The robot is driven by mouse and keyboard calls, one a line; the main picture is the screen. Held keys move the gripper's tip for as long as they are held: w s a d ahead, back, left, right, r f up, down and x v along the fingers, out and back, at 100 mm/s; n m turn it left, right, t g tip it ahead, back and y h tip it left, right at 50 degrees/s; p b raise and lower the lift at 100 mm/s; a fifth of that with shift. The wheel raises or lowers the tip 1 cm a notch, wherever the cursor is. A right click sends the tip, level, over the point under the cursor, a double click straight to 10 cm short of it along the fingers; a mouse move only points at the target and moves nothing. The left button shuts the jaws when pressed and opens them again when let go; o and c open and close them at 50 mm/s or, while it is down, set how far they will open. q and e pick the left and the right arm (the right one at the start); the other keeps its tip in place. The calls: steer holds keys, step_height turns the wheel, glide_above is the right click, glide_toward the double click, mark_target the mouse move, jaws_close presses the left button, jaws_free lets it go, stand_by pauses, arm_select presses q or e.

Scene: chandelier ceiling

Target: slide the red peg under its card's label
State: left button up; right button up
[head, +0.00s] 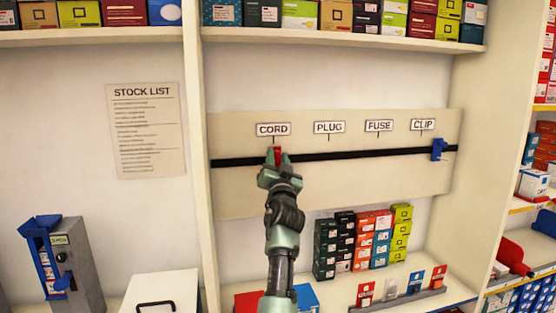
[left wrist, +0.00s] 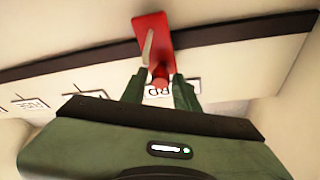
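A red peg (head: 277,153) sits on the black rail (head: 345,153), just below and slightly right of the CORD label (head: 273,129). In the left wrist view the peg (left wrist: 153,30) shows a red plate and a round knob. My left gripper (head: 278,172) is at the peg. Its fingers (left wrist: 160,92) stand on either side of the knob; whether they press on it is unclear. Labels PLUG (head: 329,127), FUSE (head: 379,125) and CLIP (head: 423,124) follow to the right. Several small cards, including a red one (head: 365,294), stand in a holder below. My right gripper is not in view.
A blue piece (head: 438,150) sits on the rail below and right of CLIP. The rail between the red peg and the blue piece looks clear. A stock list (head: 145,130) hangs on the left wall; its lines are too small to read. Boxes (head: 362,240) stand under the board.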

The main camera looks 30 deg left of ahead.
arm_select(q)
steer(key=shift+o, duration=0.2)
steer(key=shift+a, duration=0.1)
steer(key=b+v, duration=0.1)
steer(key=v, duration=0.6)
steer(key=shift+s+d+f, duration=0.2)
steer(key=shift+s+d, duration=0.05)
